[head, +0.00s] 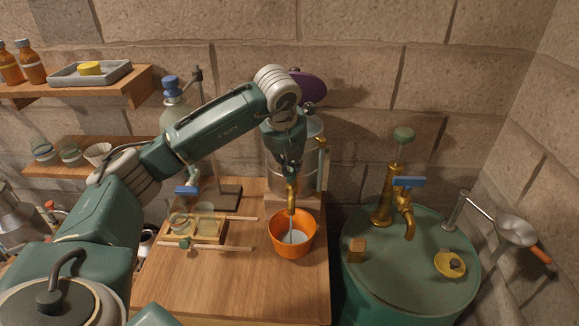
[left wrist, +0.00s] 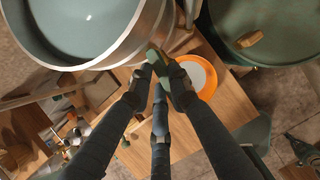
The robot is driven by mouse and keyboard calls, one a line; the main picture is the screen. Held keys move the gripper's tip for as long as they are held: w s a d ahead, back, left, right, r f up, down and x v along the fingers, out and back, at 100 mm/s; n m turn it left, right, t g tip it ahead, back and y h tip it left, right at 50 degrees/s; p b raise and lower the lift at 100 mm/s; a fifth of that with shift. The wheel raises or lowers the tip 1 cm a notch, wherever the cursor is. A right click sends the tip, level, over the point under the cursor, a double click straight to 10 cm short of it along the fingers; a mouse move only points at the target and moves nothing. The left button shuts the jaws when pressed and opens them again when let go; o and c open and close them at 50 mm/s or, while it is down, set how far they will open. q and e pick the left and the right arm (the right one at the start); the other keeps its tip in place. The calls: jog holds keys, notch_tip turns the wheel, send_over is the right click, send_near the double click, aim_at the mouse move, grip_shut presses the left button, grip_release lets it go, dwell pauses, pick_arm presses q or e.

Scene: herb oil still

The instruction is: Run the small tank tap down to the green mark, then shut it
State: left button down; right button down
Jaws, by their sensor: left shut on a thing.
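The small tank is a metal cylinder (head: 308,150) behind my left gripper; the left wrist view looks into its open top, with pale liquid inside (left wrist: 85,18). An upright gauge (head: 323,165) stands at its right side; I cannot make out a green mark or level on it. The brass tap (head: 291,196) points down at its front. A thin stream runs from the spout into an orange bowl (head: 275,242), which holds pale liquid. My right gripper is not in view.
A big green drum (head: 365,275) with a brass, blue-handled tap (head: 408,205) stands at the right. A wooden rack with glass dishes (head: 208,238) lies left of the bowl. The bench front (head: 240,290) is clear.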

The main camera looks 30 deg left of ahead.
pick_arm(q)
jog(key=shift+w+r, duration=0.1)
jog(key=shift+r, duration=0.05)
dwell(0.3)
jog(key=c, duration=1.6)
grip_release()
jog(key=v, duration=1.2)
jog(key=shift+d, duration=0.1)
